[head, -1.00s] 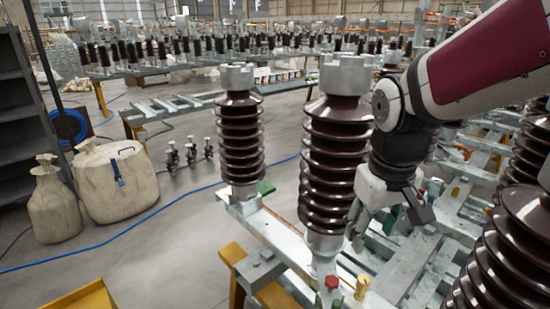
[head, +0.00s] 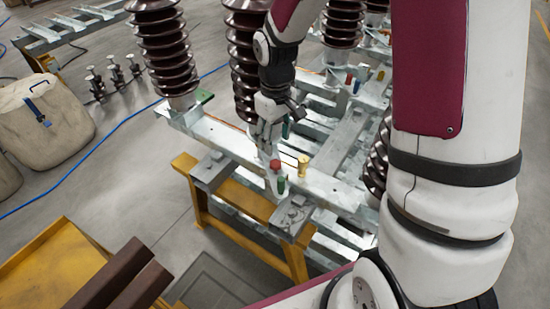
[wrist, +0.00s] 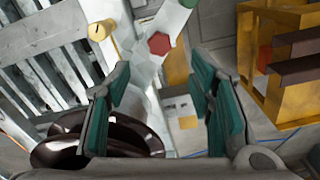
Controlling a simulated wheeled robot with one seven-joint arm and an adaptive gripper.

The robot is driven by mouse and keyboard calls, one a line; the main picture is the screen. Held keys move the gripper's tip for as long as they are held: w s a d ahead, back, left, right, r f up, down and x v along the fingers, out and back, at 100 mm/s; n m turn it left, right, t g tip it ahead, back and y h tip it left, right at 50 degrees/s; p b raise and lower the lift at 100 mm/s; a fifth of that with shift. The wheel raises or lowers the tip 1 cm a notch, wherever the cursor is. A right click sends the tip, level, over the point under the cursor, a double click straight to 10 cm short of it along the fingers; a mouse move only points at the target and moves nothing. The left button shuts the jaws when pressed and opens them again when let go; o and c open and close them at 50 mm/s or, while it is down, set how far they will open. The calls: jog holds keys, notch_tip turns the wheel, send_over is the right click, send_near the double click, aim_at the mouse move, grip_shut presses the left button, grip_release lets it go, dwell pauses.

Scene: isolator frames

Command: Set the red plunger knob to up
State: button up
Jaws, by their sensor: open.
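The red plunger knob (head: 275,163) sits on a pale stem at the near end of a grey metal beam. In the wrist view the red knob (wrist: 159,43) is a hexagonal cap, ahead of the gap between my fingers. A gold knob (head: 303,165) stands to its right, also seen in the wrist view (wrist: 101,31). A green knob (head: 281,185) is just below it in the picture. My gripper (head: 275,141) is open, pointing down just above and behind the red knob. In the wrist view my gripper (wrist: 162,82) has teal pads apart and nothing between them.
Brown ribbed insulators (head: 165,50) stand on the beam (head: 222,137) behind and left. A yellow trestle (head: 235,204) supports it. A yellow cart (head: 62,262) with brown bars is at the lower left. Open floor lies left, crossed by a blue hose (head: 95,153).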

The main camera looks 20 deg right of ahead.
aim_at(275, 163)
notch_tip(275, 163, down, 9)
jog(key=shift+r, duration=0.1)
jog(key=shift+c, duration=0.3)
